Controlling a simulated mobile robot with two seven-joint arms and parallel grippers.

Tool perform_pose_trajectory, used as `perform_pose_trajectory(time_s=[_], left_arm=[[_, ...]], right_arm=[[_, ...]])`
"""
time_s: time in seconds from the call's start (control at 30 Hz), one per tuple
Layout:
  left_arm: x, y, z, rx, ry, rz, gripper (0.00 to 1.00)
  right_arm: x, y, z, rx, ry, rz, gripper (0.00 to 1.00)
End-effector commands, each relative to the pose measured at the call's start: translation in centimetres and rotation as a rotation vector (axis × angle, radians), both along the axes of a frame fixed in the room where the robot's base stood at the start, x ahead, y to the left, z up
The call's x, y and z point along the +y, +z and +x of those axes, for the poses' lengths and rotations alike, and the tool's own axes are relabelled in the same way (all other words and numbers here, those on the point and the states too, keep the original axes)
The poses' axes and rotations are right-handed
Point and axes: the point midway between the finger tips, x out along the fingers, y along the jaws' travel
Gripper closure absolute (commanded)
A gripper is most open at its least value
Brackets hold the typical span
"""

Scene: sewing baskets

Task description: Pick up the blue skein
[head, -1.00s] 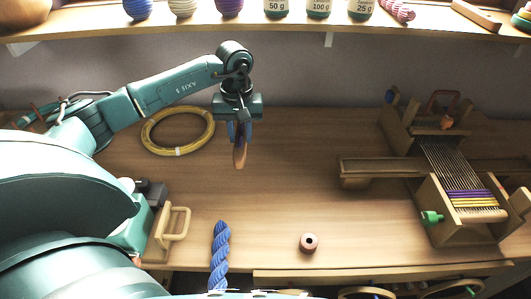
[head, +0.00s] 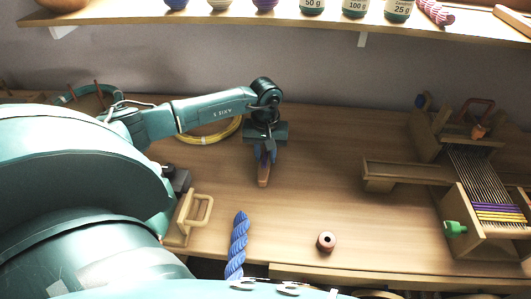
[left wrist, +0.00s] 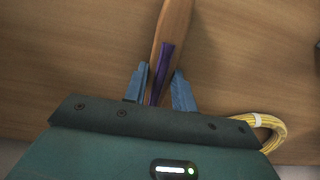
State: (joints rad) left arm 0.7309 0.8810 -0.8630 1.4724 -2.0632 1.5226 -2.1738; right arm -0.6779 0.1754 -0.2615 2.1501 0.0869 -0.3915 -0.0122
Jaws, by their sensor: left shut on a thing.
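The blue skein (head: 237,245) is a twisted blue bundle lying near the front edge of the wooden table in the head view, pointing away from me. My left gripper (head: 265,155) is over the middle of the table, farther back than the skein and apart from it. It is shut on a wooden shuttle (head: 263,175) wound with purple yarn. In the left wrist view the shuttle (left wrist: 172,30) sits between the two blue fingers (left wrist: 160,90). The skein does not show in the left wrist view. My right gripper is not in view.
A pink spool (head: 326,242) stands right of the skein. A wooden block with a handle (head: 188,215) is on its left. A yellow coil (head: 212,136) lies behind, partly hidden by my arm. A loom (head: 480,205) stands right. The middle table is clear.

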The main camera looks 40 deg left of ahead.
Motion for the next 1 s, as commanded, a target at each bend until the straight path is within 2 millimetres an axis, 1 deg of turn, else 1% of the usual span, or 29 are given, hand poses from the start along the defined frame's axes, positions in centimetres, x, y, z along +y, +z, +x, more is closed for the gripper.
perform_pose_trajectory(time_s=[0.03,0.07,0.3,0.53,0.63,0.67,0.77,1.0], left_arm=[[0.0,-0.4,0.0,0.0,0.0,0.0,0.97],[0.0,-0.2,0.0,0.0,0.0,0.0,0.72],[0.0,-0.2,0.0,0.0,0.0,0.0,0.52],[0.0,-0.1,0.0,0.0,0.0,0.0,0.52],[0.0,0.4,0.0,0.0,0.0,0.0,0.52],[0.0,0.5,0.0,-0.001,0.0,0.0,0.52],[0.0,1.9,0.1,-0.004,0.0,0.0,0.52],[0.1,7.3,0.1,-0.005,0.001,0.001,0.52]], right_arm=[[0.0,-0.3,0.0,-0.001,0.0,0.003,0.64],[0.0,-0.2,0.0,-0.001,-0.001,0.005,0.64],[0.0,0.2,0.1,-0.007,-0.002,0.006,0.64],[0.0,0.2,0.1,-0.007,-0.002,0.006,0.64],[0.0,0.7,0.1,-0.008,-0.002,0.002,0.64],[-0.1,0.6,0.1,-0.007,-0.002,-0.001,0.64],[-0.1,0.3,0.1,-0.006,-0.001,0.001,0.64],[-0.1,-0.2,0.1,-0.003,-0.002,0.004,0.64]])
